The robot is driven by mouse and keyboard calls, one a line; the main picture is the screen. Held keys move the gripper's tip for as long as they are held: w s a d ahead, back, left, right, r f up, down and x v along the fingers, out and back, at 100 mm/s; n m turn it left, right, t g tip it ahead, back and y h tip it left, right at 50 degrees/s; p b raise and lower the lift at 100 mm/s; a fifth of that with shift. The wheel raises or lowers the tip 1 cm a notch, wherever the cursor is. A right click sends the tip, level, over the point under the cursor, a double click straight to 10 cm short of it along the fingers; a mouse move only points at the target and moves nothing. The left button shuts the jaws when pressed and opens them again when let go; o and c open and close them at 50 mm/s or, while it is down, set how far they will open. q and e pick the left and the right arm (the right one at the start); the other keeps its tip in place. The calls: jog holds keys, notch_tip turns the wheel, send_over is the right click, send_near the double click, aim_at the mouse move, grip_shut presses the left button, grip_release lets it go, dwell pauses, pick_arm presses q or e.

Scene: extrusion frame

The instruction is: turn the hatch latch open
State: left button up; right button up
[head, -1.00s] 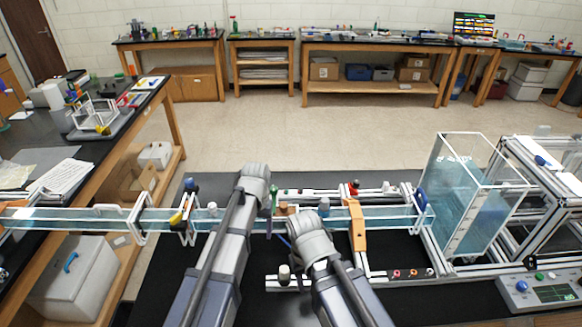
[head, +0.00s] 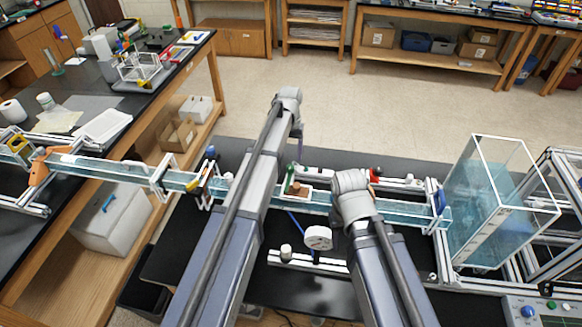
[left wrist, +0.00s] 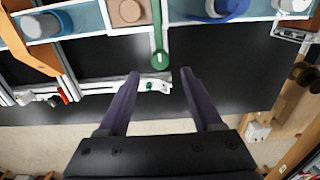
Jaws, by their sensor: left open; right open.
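A green lever (left wrist: 160,35) with a round end, which looks like the hatch latch, points down from the clear channel in the left wrist view. It also shows as a small green upright part (head: 290,180) beside my left arm in the head view. My left gripper (left wrist: 159,74) is open and empty. Its two dark fingertips are spread either side of the lever's round end, just short of it in the picture; I cannot tell the height gap. My right arm reaches over the channel in the head view, and its gripper is hidden.
The water channel (head: 405,208) runs across the bench to a clear tank (head: 490,195) at right. A white gauge (head: 318,237) stands in front. An orange bracket (left wrist: 35,45) crosses the rail. Floor beyond the bench is clear.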

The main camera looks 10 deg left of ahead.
aim_at(290, 167)
pick_arm(q)
notch_tip(290, 167, down, 6)
jog(key=b, duration=0.5)
jog(key=shift+f+b, duration=0.25)
jog(key=shift+b, duration=0.15)
grip_shut()
dwell(0.9)
